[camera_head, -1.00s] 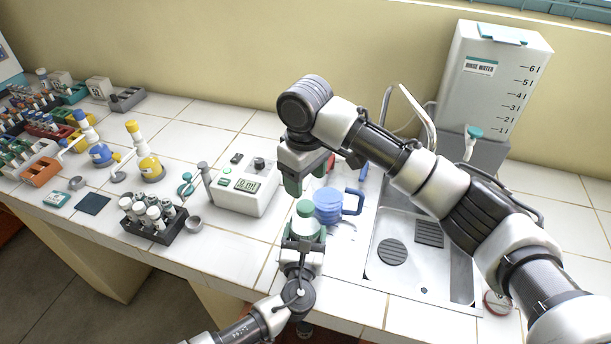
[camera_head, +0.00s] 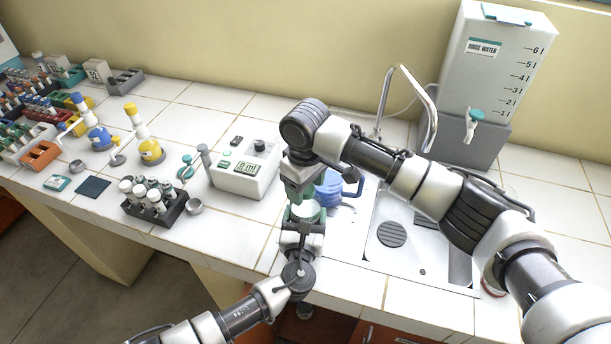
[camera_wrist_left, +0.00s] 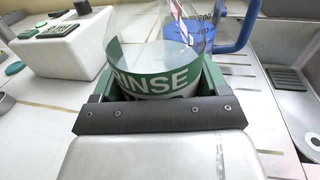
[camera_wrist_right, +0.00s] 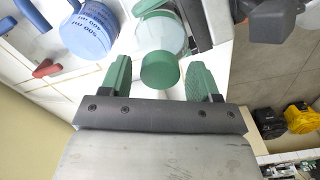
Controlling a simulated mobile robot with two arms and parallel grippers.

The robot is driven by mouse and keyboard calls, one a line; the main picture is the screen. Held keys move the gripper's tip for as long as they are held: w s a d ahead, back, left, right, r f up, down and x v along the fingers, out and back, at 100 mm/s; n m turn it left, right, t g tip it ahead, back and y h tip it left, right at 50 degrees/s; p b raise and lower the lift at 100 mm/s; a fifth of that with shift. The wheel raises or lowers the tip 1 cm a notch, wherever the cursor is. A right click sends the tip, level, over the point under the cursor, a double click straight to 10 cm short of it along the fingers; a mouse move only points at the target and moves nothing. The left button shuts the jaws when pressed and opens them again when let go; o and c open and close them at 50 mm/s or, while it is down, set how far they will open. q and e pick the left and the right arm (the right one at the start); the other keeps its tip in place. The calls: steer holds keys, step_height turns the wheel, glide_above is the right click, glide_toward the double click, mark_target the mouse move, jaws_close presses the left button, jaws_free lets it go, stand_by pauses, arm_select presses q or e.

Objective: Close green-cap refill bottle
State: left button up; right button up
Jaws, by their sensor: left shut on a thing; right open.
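The clear refill bottle (camera_head: 306,210) stands upright. In the left wrist view its green RINSE label (camera_wrist_left: 155,75) shows between the fingers. My left gripper (camera_head: 302,227) is shut around the bottle's body. The green cap (camera_wrist_right: 160,70) is at the bottle's top in the right wrist view; I cannot tell how tightly it sits. My right gripper (camera_wrist_right: 160,78) points down over the bottle, open, with one finger on each side of the cap and gaps visible. In the head view the right gripper (camera_head: 303,188) hides the cap.
A blue measuring jug (camera_head: 342,186) stands close behind the bottle. A white device with a display (camera_head: 245,168) is to the left, a vial rack (camera_head: 157,205) farther left. The sink (camera_head: 418,248), curved tap and rinse water tank (camera_head: 487,75) are to the right.

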steer(key=shift+c, duration=0.2)
steer(key=c, duration=1)
steer(key=o, duration=1.1)
steer(key=shift+c, duration=0.2)
step_height(320, 180, up, 12)
